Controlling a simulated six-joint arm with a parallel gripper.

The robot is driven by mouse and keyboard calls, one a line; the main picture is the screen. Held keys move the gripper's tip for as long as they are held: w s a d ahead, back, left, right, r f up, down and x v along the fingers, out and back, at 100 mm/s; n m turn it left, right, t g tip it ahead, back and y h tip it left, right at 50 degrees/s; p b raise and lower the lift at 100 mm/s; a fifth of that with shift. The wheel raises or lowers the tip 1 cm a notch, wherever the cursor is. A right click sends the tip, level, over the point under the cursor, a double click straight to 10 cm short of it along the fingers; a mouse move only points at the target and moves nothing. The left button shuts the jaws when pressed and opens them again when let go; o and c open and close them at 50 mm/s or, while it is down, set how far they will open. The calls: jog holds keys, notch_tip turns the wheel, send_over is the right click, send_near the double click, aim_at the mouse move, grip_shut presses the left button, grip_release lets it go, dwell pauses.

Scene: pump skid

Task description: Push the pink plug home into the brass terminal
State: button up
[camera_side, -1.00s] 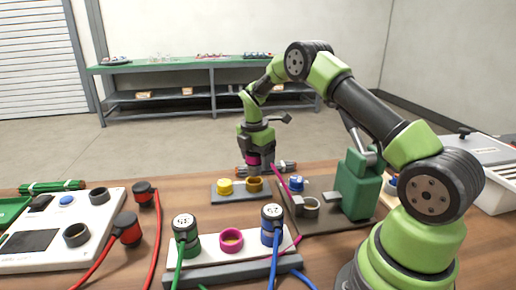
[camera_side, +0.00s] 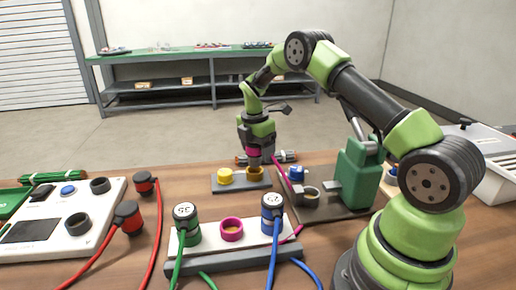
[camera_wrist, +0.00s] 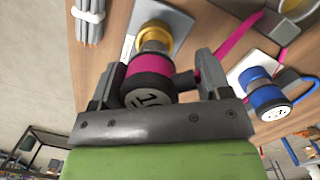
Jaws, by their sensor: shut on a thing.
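The pink plug (camera_side: 253,152) is upright between the fingers of my gripper (camera_side: 256,153), which is shut on it. The wrist view shows its black cap and pink band (camera_wrist: 146,84), with a grey metal end below. The brass terminal (camera_side: 255,173) is a ring on a small grey block. The plug's metal end is over the terminal and looks to be at its mouth or just inside; in the wrist view it lines up with the brass ring (camera_wrist: 153,32). The exact depth cannot be told. The pink band stands clear above the ring.
A yellow terminal (camera_side: 225,176) sits left of the brass one. The pink cable (camera_side: 279,168) trails right. Nearby are a blue connector (camera_side: 296,174), a green fixture (camera_side: 359,178), and a white block (camera_side: 250,239) with green and blue plugs and an empty pink ring (camera_side: 231,229).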

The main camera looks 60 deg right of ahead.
aim_at(258, 159)
jog(key=shift+f, duration=1.7)
jog(key=o, duration=1.2)
jog(key=shift+c, duration=0.2)
